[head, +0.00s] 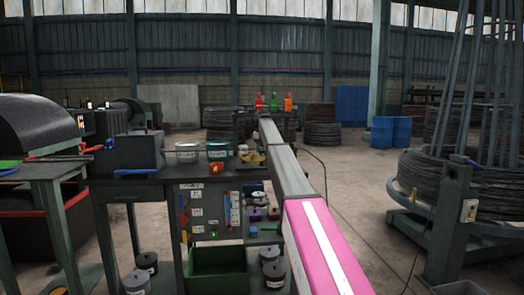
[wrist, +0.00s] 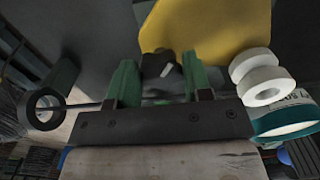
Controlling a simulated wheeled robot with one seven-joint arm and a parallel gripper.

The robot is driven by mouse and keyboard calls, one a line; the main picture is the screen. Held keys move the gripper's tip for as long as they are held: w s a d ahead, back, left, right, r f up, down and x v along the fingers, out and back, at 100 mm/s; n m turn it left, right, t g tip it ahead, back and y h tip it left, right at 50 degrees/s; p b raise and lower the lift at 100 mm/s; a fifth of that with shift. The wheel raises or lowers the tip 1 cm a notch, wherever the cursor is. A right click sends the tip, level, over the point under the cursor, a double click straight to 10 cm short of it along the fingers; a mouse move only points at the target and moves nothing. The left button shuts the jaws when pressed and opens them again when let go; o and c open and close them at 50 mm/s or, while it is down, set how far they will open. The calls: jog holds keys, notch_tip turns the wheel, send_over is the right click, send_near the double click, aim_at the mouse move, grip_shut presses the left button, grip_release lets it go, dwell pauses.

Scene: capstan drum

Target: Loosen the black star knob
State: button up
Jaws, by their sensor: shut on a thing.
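The black star knob (wrist: 163,70) is in the upper middle of the wrist view, a dark, blurry shape with a pale mark on it. My gripper (wrist: 160,82) has two green fingers, one on each side of the knob, and is shut on it. The lower part of the knob between the fingers is dark and hard to make out. A yellow part (wrist: 207,28) lies just behind and above the knob. In the head view I cannot make out the knob; a small yellow shape (head: 252,157) shows beside my arm at the bench.
Two white rolls (wrist: 262,78) and a teal-rimmed tin (wrist: 287,124) stand close on the right in the wrist view. A dark ring-ended part (wrist: 44,111) is on the left. In the head view, tins (head: 217,151) stand on the bench; open floor (head: 365,200) lies right of my arm.

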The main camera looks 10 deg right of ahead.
jog(key=n, duration=0.7)
jog(key=shift+w+d, duration=0.1)
jog(key=shift+d, duration=0.1)
dwell(0.5)
jog(key=o, duration=0.6)
jog(key=shift+o, duration=0.2)
jog(key=shift+r, duration=0.1)
notch_tip(320, 180, up, 11)
jog(key=shift+f, duration=0.2)
